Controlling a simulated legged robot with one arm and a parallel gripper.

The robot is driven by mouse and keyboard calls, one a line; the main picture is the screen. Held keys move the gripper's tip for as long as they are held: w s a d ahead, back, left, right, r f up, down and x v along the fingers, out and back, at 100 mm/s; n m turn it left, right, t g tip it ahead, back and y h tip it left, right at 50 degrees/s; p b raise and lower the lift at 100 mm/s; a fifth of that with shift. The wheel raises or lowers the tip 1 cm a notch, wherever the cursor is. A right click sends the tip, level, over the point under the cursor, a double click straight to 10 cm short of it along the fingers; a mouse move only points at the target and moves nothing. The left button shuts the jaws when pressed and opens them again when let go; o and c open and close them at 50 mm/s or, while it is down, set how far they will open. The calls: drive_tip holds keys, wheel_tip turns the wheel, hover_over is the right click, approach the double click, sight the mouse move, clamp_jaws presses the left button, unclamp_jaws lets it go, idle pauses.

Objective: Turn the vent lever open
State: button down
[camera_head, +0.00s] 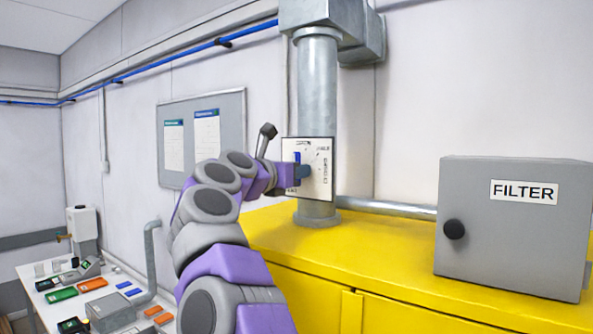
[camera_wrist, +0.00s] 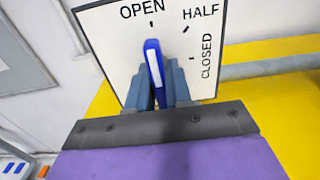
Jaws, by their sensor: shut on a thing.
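The vent lever is a blue handle (camera_wrist: 154,64) on a white dial plate (camera_wrist: 112,40) marked OPEN, HALF and CLOSED. In the wrist view the lever points up, close to the tick under OPEN. My gripper (camera_wrist: 158,84) is shut on the lever, with one blue-grey finger on each side of it. In the head view the plate (camera_head: 323,158) is on the front of a grey vertical duct (camera_head: 317,85). My gripper (camera_head: 304,171) reaches the plate from the left, and a bit of the blue lever (camera_head: 297,157) shows above it. The lever's pivot is hidden.
A yellow cabinet (camera_head: 270,228) runs below the duct. A grey FILTER box (camera_head: 515,235) with a black knob stands on it at right. A notice board (camera_head: 176,112) hangs on the wall behind my arm. A cluttered white bench (camera_head: 40,300) is at lower left.

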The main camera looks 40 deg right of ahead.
drive_tip(key=shift+a+r, duration=0.1)
drive_tip(key=shift+r, duration=0.15)
drive_tip(key=c, duration=1.4)
unclamp_jaws()
drive_tip(key=shift+o, duration=1.4)
drive_tip(key=shift+w+f, duration=0.1)
drive_tip(key=shift+w, duration=0.1)
drive_tip(key=shift+s, duration=0.1)
drive_tip(key=b+v, duration=0.4)
drive_tip(key=v, duration=1.3)
drive_tip(key=shift+a, duration=0.3)
drive_tip(key=shift+f, duration=0.15)
